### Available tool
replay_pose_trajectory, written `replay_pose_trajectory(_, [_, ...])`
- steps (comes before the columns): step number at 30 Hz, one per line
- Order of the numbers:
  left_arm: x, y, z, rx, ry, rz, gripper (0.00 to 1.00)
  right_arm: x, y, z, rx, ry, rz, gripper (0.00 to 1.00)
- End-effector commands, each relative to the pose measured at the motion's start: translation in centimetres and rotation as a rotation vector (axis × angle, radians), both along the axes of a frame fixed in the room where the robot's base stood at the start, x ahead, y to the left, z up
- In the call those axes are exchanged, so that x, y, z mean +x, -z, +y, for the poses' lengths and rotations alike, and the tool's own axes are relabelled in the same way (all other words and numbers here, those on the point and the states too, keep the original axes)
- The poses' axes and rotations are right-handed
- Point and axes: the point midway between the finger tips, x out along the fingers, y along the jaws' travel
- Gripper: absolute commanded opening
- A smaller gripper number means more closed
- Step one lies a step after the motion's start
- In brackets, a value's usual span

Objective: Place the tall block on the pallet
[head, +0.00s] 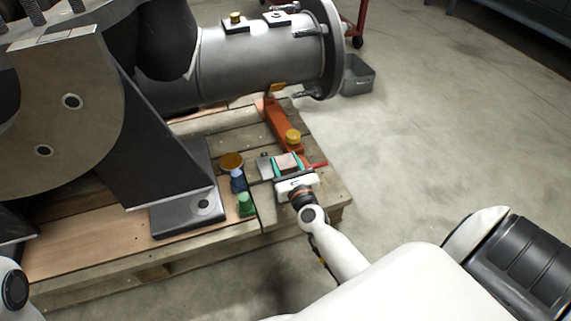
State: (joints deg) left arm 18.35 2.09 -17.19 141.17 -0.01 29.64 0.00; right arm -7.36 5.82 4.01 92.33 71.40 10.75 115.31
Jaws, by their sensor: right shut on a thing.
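My right gripper (287,165) reaches in from the lower right, over the near right corner of the wooden pallet (332,188). Its teal fingers are shut on a small block with a pinkish-brown top (287,161), which I take for the tall block. The gripper hides the block's lower part, so I cannot tell whether it touches the pallet. My left gripper is not in view.
Close left of the gripper are a grey piece, a brown-topped blue piece (238,181) and a green piece (246,203). An orange bracket (284,120) stands behind. A large metal casing (262,58) lies over the pallet.

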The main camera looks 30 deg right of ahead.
Motion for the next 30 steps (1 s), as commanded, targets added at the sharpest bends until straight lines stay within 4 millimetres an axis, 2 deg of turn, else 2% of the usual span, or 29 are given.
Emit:
replay_pose_trajectory(3, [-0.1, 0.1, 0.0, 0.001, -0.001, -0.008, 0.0, 0.0, 0.3, 0.0, 0.0, 0.001, -0.002, 0.03])
replay_pose_trajectory(4, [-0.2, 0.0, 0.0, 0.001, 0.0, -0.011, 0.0, 0.0, 0.4, 0.0, 0.0, 0.0, -0.001, 0.51])
replay_pose_trajectory(8, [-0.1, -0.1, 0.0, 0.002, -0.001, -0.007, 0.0, 0.0, 0.3, 0.0, 0.0, 0.0, 0.0, 0.72])
replay_pose_trajectory(20, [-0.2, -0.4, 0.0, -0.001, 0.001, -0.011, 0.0, -0.3, -0.1, 0.1, -0.001, 0.0, 0.001, 0.72])
replay_pose_trajectory(30, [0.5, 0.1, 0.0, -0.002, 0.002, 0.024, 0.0, -7.2, 0.0, 1.7, -0.002, -0.001, 0.004, 0.72])
